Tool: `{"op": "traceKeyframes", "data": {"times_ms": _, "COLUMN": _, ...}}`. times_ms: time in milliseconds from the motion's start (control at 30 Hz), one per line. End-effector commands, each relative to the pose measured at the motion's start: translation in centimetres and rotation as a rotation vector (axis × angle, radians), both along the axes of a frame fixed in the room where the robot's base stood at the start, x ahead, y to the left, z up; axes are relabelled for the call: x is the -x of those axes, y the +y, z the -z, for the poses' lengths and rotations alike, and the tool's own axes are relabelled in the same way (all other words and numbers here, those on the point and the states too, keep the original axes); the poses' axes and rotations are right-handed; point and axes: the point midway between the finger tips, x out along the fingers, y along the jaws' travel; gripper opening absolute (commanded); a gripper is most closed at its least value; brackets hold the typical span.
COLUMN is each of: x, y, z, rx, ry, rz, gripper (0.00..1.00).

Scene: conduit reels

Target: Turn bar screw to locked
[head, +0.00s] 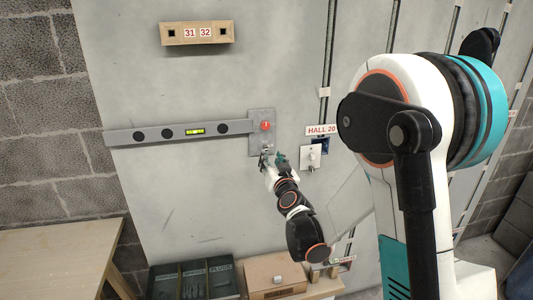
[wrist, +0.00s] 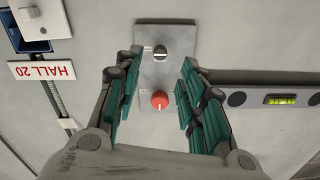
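A grey metal plate (head: 257,148) on the wall carries a red round knob (head: 265,126). In the wrist view, which is upside down, the plate (wrist: 177,73) shows the red knob (wrist: 160,101) with a pale mark, and a dark slotted screw head (wrist: 160,50). Small labels beside them are too small to read, and I cannot tell which is the bar screw. A grey bar (head: 150,135) with a yellow-green level vial runs left from the plate. My gripper (wrist: 161,60) is open and empty, its fingers on either side of the plate; in the head view it (head: 271,157) is at the plate's lower end.
A white switch plate (head: 310,157) and a HALL 20 sign (head: 322,130) are close to the right. A wooden block marked 31 32 (head: 197,33) is above. A dark sorting bin (head: 193,280) and cardboard box (head: 275,274) stand below. A wooden table (head: 55,255) is at lower left.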

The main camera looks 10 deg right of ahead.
Motion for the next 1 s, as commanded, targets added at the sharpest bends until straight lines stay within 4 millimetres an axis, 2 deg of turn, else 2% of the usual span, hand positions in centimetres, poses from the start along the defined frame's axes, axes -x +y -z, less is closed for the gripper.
{"op": "traceKeyframes", "data": {"times_ms": 33, "x": -1.1, "y": 0.0, "z": 0.2, "rx": 0.0, "ry": 0.0, "rz": 0.0, "gripper": 0.37}}
{"op": "traceKeyframes", "data": {"times_ms": 200, "x": -4.2, "y": 0.0, "z": 0.2, "rx": -0.001, "ry": 0.0, "rz": 0.0, "gripper": 0.37}}
{"op": "traceKeyframes", "data": {"times_ms": 400, "x": -6.5, "y": 0.0, "z": 0.1, "rx": 0.0, "ry": 0.0, "rz": 0.0, "gripper": 0.37}}
{"op": "traceKeyframes", "data": {"times_ms": 800, "x": -7.3, "y": 0.0, "z": 0.0, "rx": 0.0, "ry": 0.0, "rz": 0.0, "gripper": 0.37}}
{"op": "traceKeyframes", "data": {"times_ms": 833, "x": -7.3, "y": 0.0, "z": 0.0, "rx": 0.0, "ry": 0.0, "rz": 0.0, "gripper": 0.35}}
{"op": "traceKeyframes", "data": {"times_ms": 900, "x": -7.3, "y": 0.0, "z": 0.0, "rx": 0.0, "ry": 0.0, "rz": 0.0, "gripper": 0.19}}
{"op": "traceKeyframes", "data": {"times_ms": 1000, "x": -7.3, "y": 0.0, "z": 0.0, "rx": 0.0, "ry": 0.0, "rz": 0.0, "gripper": 0.0}}
